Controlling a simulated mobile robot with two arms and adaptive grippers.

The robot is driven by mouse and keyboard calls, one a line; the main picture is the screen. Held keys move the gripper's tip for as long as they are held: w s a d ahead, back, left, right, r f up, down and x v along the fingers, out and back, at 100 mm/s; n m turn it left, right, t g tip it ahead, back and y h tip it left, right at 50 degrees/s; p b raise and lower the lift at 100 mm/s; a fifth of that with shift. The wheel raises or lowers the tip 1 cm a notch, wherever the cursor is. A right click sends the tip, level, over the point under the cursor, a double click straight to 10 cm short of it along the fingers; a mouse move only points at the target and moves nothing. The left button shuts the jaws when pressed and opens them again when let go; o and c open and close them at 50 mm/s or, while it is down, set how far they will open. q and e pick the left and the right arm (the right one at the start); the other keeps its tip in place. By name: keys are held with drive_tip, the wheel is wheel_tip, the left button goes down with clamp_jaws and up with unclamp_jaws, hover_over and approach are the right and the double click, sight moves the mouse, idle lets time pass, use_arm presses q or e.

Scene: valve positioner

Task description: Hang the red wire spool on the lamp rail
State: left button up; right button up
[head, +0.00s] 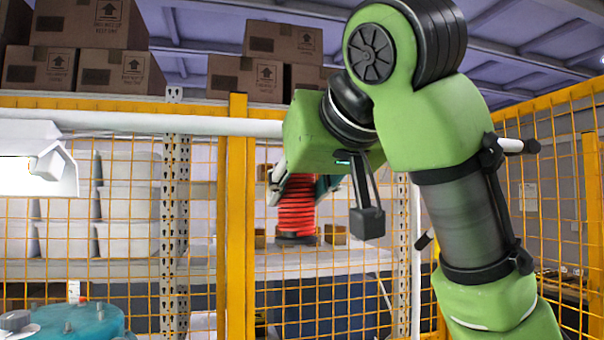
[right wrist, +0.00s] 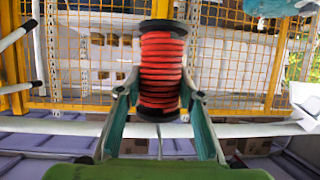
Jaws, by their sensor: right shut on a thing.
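The red wire spool (head: 296,205) has red windings and dark end flanges. My right gripper (head: 305,190) is shut on it and holds it upright in the air, partly hidden behind my green arm in the head view. In the right wrist view the spool (right wrist: 161,70) sits between both fingers of the gripper (right wrist: 160,98). The white lamp rail (head: 190,124) runs level across the left of the head view, higher in the picture than the spool. In the right wrist view the rail (right wrist: 255,130) passes close to the spool's flange; I cannot tell whether they touch. My left gripper is not in view.
A lit white lamp (head: 48,172) hangs at the left below the rail. A yellow mesh fence (head: 238,200) stands behind, with shelves and cardboard boxes (head: 105,70) beyond it. A teal machine part (head: 75,322) is at the lower left.

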drive_tip(key=shift+r+p+x, duration=0.1)
drive_tip(key=shift+p+x, duration=0.2)
drive_tip(key=shift+x, duration=1.35)
drive_tip(key=shift+r+p+x, duration=0.15)
drive_tip(key=shift+p+x, duration=0.1)
drive_tip(key=shift+x, duration=1.35)
drive_tip(key=shift+w+d, duration=0.15)
drive_tip(key=shift+w, duration=0.05)
drive_tip(key=o, duration=1.4)
